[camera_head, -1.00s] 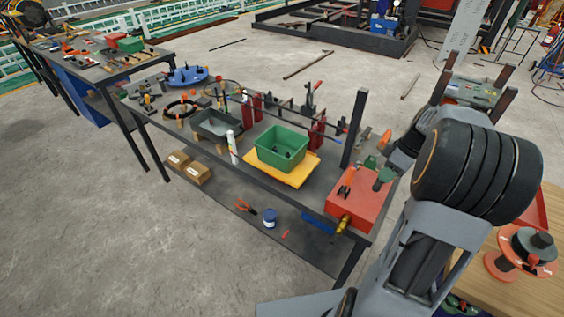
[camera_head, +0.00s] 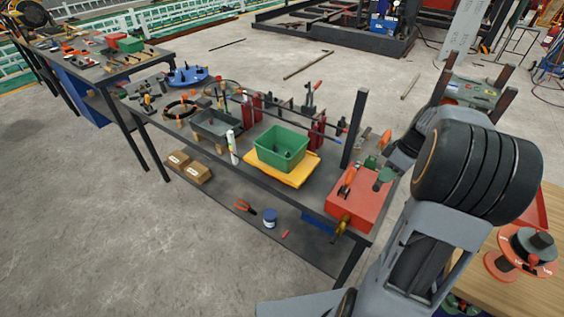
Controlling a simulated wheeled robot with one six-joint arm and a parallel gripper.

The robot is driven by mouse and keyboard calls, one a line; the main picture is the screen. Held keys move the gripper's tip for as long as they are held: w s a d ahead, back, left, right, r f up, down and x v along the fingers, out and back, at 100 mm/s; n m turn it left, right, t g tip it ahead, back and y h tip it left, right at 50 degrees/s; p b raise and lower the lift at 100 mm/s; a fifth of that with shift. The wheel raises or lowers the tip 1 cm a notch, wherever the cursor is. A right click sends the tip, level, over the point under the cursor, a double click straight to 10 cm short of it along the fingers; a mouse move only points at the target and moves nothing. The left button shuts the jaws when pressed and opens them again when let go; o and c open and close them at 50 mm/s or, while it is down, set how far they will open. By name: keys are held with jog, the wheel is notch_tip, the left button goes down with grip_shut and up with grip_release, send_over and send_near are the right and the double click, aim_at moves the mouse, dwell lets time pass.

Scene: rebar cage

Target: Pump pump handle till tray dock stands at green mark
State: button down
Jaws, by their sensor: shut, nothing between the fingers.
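A yellow platform (camera_head: 300,177), which looks like the tray dock, carries a green tray (camera_head: 279,147) on the black bench. A slim white post (camera_head: 231,147) with small coloured bands stands at its left; I cannot tell which band is the green mark. A red box (camera_head: 368,213) with levers and a green cap stands at the bench's right end. A brassy part (camera_head: 342,227) shows at its front; I cannot tell which part is the pump handle. My gripper (camera_head: 396,161) is shut and empty near the box's far right corner, largely hidden by my arm.
A black upright post (camera_head: 354,128) rises near the gripper. Open concrete floor lies left.

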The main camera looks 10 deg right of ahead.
aim_at(379, 190)
dwell(0.4)
jog(key=shift+s+a+f+b, duration=0.25)
jog(key=shift+f+b, duration=0.35)
jog(key=shift+f, duration=0.1)
jog(key=shift+s+a+f+b, duration=0.2)
jog(key=shift+a+f+b, duration=0.05)
jog(key=shift+f+b, duration=0.35)
jog(key=shift+s+a+f+b, duration=0.2)
jog(key=shift+s+f+b, duration=0.05)
jog(key=shift+f+b, duration=0.35)
jog(key=shift+f, duration=0.1)
jog(key=shift+s+a+f+b, duration=0.15)
jog(key=shift+f+b, duration=0.4)
jog(key=shift+b, duration=0.05)
